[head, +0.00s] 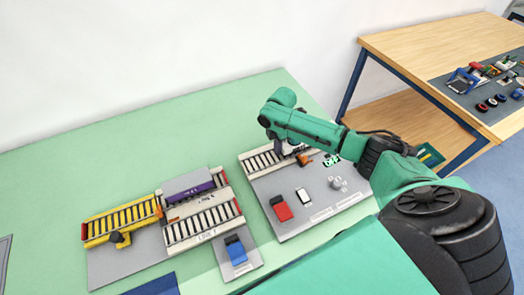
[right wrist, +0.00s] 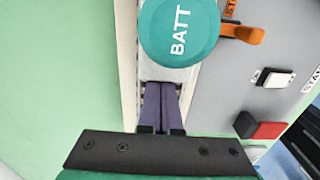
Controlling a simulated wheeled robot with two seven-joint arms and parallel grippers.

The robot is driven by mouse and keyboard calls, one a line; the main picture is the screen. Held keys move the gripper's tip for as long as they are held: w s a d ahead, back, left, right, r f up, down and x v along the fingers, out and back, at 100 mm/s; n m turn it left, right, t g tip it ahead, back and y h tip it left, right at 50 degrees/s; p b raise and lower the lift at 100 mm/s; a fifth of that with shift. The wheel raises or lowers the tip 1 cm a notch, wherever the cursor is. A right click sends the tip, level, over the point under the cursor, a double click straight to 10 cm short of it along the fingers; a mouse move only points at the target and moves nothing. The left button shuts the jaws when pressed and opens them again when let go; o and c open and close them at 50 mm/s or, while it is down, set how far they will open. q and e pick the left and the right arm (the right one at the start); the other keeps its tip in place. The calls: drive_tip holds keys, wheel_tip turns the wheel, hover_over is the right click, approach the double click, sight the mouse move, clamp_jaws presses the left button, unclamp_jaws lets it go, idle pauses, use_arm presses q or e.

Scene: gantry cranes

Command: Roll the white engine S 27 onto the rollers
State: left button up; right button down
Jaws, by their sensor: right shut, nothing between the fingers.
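No label S 27 is readable, so I cannot surely pick out the white engine. In the right wrist view a round teal top marked BATT (right wrist: 180,30) covers part of a pale body, just ahead of my right gripper (right wrist: 162,88). The gripper's two purple fingers are together and hold nothing. Whether they touch the pale body I cannot tell. My right forearm hides part of that board's far end. My left gripper is not in view.
On the board are a red block (head: 282,208), a white block (head: 304,197) and an orange piece (head: 304,160). To the left stand a yellow roller track (head: 120,220), a LINE 1 roller track (head: 205,225), a purple piece (head: 189,193) and a blue block (head: 236,250).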

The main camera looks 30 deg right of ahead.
sight(287, 143)
drive_tip(key=d, duration=0.7)
drive_tip(key=shift+s, duration=0.25)
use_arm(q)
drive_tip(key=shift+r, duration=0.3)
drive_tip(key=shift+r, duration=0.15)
use_arm(e)
drive_tip(key=shift+a, duration=0.1)
drive_tip(key=shift+a+r+p, duration=0.1)
drive_tip(key=shift+a+p, duration=0.2)
drive_tip(key=shift+p, duration=0.15)
drive_tip(key=a+p, duration=0.2)
drive_tip(key=shift+a+r, duration=0.15)
drive_tip(key=shift+a, duration=0.2)
drive_tip(key=r, duration=0.2)
drive_tip(key=a+r+b, duration=0.1)
drive_tip(key=shift+w+r, duration=0.1)
drive_tip(key=shift+w, duration=0.2)
drive_tip(key=r, duration=0.4)
drive_tip(key=r+b, duration=0.1)
drive_tip(key=r, duration=0.1)
drive_tip(key=shift+s+d, duration=0.2)
drive_tip(key=shift+d, duration=0.15)
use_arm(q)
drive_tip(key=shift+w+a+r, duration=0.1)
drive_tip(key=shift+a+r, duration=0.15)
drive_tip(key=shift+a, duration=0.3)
use_arm(e)
drive_tip(key=shift+a+r, duration=0.15)
drive_tip(key=shift+r, duration=0.05)
